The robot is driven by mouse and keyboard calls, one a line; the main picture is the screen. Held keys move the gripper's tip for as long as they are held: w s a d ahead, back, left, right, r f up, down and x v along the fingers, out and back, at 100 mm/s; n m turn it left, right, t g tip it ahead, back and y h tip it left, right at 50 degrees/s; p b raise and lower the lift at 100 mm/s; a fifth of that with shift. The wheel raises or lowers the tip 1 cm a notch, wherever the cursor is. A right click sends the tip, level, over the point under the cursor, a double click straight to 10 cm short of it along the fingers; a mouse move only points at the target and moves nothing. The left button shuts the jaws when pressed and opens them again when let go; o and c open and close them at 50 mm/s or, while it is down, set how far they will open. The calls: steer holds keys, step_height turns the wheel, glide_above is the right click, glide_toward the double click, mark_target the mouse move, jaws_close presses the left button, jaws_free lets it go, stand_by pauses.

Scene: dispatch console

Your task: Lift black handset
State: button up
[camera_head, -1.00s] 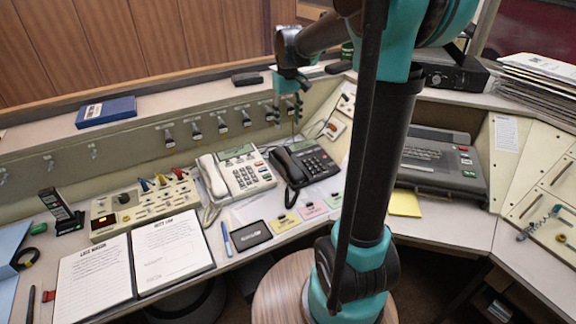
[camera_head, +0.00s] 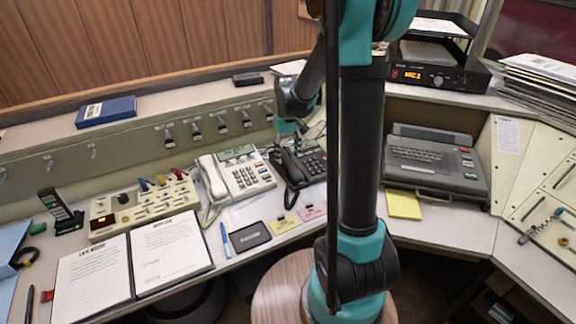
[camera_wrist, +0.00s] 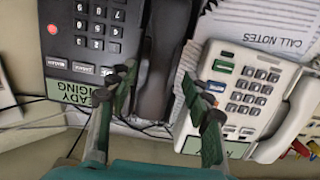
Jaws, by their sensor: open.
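The black handset (camera_head: 294,171) lies on the left side of the black desk phone (camera_head: 312,163). In the wrist view, the handset (camera_wrist: 167,65) runs down from the top edge, beside the phone's keypad (camera_wrist: 100,25). My gripper (camera_wrist: 160,77) is open and empty. Its two green fingers appear either side of the handset's lower end, one over the black phone and one over the white phone (camera_wrist: 235,90). I cannot tell how far above the handset they are. In the head view, my arm hides part of the gripper and of the black phone.
The white phone (camera_head: 243,175) with its own handset stands close left of the black one. A panel with hanging plugs (camera_head: 221,124) rises behind. Yellow and pink notes (camera_head: 285,222) and a dark pad (camera_head: 250,237) lie in front. A typewriter-like machine (camera_head: 437,165) stands right.

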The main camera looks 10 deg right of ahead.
mark_target(288, 160)
steer(key=shift+f, duration=1.55)
